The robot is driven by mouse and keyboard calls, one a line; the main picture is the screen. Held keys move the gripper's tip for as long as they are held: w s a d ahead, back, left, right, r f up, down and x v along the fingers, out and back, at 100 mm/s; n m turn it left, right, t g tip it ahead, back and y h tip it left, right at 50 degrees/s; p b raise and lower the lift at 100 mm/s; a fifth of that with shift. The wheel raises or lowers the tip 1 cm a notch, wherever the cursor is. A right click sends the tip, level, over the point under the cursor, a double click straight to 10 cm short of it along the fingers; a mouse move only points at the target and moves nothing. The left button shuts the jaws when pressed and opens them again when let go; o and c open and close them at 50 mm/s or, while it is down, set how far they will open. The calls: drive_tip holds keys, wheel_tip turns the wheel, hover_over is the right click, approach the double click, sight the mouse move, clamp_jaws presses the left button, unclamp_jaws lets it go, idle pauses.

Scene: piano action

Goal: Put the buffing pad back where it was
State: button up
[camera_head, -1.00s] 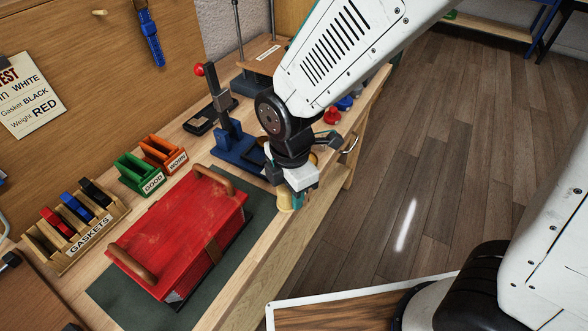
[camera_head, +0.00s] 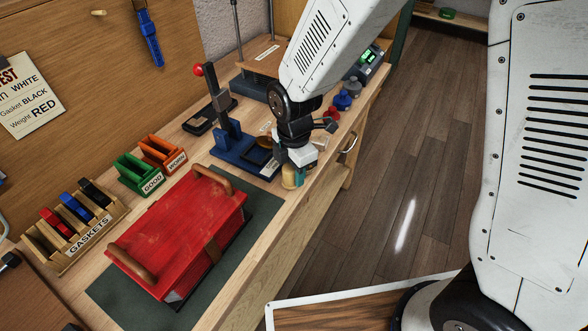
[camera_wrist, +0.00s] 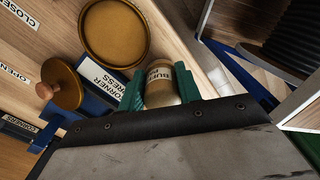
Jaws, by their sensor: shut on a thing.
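The buffing pad (camera_wrist: 160,86) is a tan cylinder with a partly hidden label that starts "BU". In the wrist view it sits between the green fingers of my gripper (camera_wrist: 160,92), which are shut on it. In the head view, my gripper (camera_head: 294,172) holds the pad (camera_head: 288,178) near the bench's front edge, just right of the blue corner press. Whether the pad touches the bench cannot be told. Its lower part is hidden in the wrist view.
The blue corner press (camera_head: 240,155) stands close by. A brass dish (camera_wrist: 115,32) and a knobbed brass lid (camera_wrist: 62,86) lie beside the pad. A red box (camera_head: 180,230) rests on a green mat (camera_head: 255,212). Red (camera_head: 331,113) and blue (camera_head: 342,99) pieces stand behind my gripper.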

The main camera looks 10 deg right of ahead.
drive_tip(key=shift+f, duration=0.1)
drive_tip(key=o, duration=1)
drive_tip(key=shift+o, duration=0.2)
wheel_tip(320, 180, up, 12)
drive_tip(key=shift+r, duration=0.2)
drive_tip(key=s+d+r+m, duration=0.5)
drive_tip(key=s+d+m, duration=0.5)
drive_tip(key=m, duration=0.1)
drive_tip(key=s+d+r+m+t, duration=0.1)
drive_tip(key=s+d+r+m, duration=0.5)
drive_tip(key=s+d+m, duration=0.4)
drive_tip(key=shift+r+m, duration=0.15)
drive_tip(key=shift+m, duration=0.85)
